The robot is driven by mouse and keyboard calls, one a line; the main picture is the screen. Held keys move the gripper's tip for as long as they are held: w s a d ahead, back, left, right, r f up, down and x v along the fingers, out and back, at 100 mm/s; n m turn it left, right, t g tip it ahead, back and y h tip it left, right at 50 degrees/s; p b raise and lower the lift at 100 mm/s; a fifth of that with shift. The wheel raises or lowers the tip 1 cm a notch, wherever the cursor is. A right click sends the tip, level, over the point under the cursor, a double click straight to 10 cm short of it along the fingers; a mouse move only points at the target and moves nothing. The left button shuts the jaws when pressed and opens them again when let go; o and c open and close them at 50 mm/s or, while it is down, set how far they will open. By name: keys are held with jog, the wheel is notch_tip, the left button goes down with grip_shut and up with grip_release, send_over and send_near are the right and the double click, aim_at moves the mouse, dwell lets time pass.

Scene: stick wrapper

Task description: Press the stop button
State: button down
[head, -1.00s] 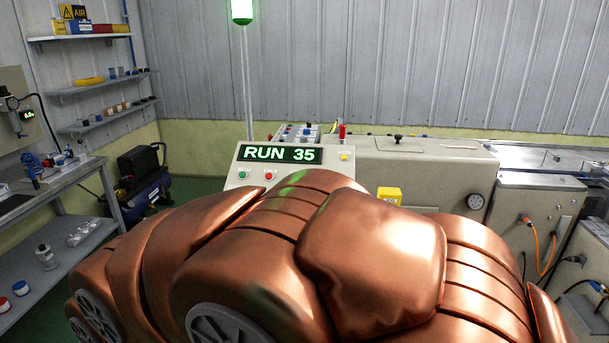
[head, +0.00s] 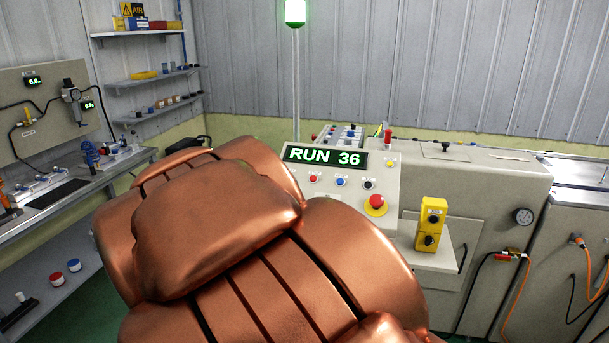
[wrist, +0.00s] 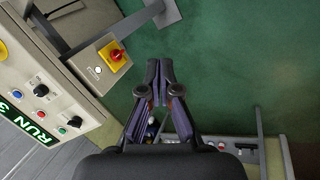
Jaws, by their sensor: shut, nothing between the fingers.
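The control panel (head: 340,195) has a display reading RUN 36. Below the display sits a small red button (head: 313,178), and a large red mushroom button on a yellow ring (head: 376,203) is lower right. I cannot read the labels to tell which is the stop button. In the wrist view a small red button (wrist: 42,115) sits between a green and a blue one on the panel at left. My gripper (wrist: 160,80) is shut and empty, over green floor, apart from the panel and to its right in that view. The head view hides it behind my arm.
A box with a red switch on yellow (wrist: 115,55) is left of my fingers in the wrist view. A yellow box (head: 431,223) with black knobs stands right of the panel. A workbench (head: 100,183) is at left. A lamp pole (head: 296,85) rises behind the panel.

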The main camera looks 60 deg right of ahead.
aim_at(313, 178)
jog(key=w+d+r+n+h+p, duration=0.1)
jog(key=w+d+r+h, duration=0.2)
jog(key=d, duration=0.5)
jog(key=w+d+r+n+h+p, duration=0.1)
jog(key=w+d+r+h, duration=0.1)
jog(key=d+r, duration=0.55)
jog(key=w+d+r+n+h+p, duration=0.1)
jog(key=w+d+r+h, duration=0.15)
jog(key=d, duration=0.75)
jog(key=w+d+n+t+h+p, duration=0.1)
jog(key=w+d+n, duration=0.4)
jog(key=d, duration=0.6)
jog(key=shift+w+d+r+n+h+p, duration=0.15)
jog(key=shift+w+d+n+h+p, duration=0.2)
jog(key=shift+w+h+p, duration=0.65)
jog(key=shift+w+a+y+b, duration=0.1)
jog(key=shift+w+y+b, duration=0.15)
jog(key=shift+b, duration=0.15)
jog(key=d+f+b, duration=0.1)
jog(key=f, duration=0.1)
jog(key=d+f+b, duration=0.1)
jog(key=f, duration=0.1)
jog(key=w+d+f+b, duration=0.1)
jog(key=f+b, duration=0.1)
jog(key=shift+f, duration=0.35)
jog(key=shift+w+d+f+b, duration=0.2)
jog(key=shift+d+f+b, duration=0.2)
jog(key=shift+f, duration=0.1)
jog(key=shift+d+f+b, duration=0.2)
jog(key=shift+f+b, duration=0.2)
